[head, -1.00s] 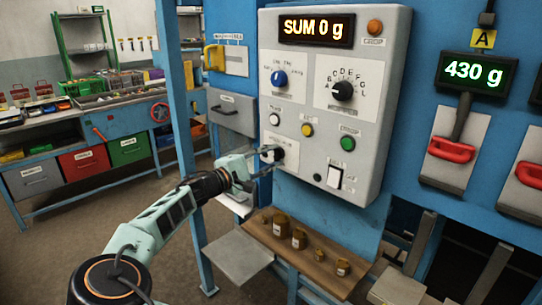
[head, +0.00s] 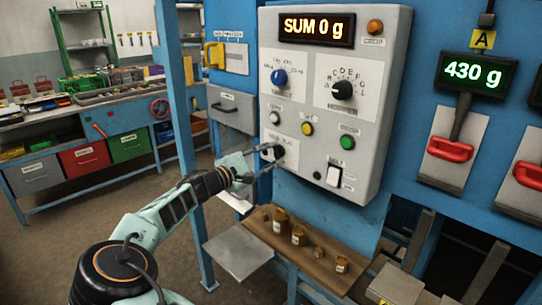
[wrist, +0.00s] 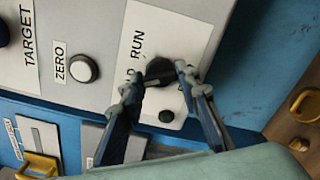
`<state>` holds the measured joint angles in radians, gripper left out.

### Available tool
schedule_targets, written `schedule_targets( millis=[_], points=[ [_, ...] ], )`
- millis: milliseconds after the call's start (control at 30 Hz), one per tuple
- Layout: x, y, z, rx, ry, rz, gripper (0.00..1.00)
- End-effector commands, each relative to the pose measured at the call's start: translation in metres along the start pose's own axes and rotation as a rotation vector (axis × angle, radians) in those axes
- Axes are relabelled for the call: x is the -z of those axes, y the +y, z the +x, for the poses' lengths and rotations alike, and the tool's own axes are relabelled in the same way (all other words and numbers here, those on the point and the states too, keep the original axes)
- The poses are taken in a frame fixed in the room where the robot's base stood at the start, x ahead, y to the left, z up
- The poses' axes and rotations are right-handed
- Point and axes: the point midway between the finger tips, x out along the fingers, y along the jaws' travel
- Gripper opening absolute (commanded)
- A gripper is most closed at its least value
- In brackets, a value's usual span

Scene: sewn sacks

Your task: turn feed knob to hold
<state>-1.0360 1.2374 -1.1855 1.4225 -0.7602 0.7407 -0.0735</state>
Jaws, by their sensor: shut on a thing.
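The feed knob is a small black knob (head: 278,151) low on the left of the grey control panel (head: 300,184). In the wrist view the black knob (wrist: 160,72) sits on a white plate with the word RUN above it and a partly hidden label at its left. My gripper (head: 270,158) reaches the panel from the left, with its fingers around the knob. In the wrist view my gripper (wrist: 158,88) is shut on the knob, one finger on each side. The knob's pointer direction is hard to tell because the fingers cover part of it.
Above the knob are a white button (head: 274,118), a yellow button (head: 307,129), a blue knob (head: 279,77) and a larger black dial (head: 342,90). A white rocker switch (head: 334,176) is to the right. A brown shelf with several brass weights (head: 281,221) is below.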

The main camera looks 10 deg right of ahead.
Motion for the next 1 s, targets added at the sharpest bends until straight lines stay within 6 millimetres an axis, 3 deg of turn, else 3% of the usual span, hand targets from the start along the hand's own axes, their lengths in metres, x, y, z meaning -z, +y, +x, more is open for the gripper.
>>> schedule_targets(
  millis=[167,533,1000],
  points=[
    [0.000,0.000,0.000,0.000,-0.001,-0.002,0.48],
    [0.001,0.000,-0.007,-0.001,0.002,0.000,0.48],
    [0.001,0.000,-0.096,-0.001,0.003,-0.001,0.48]
  ],
)
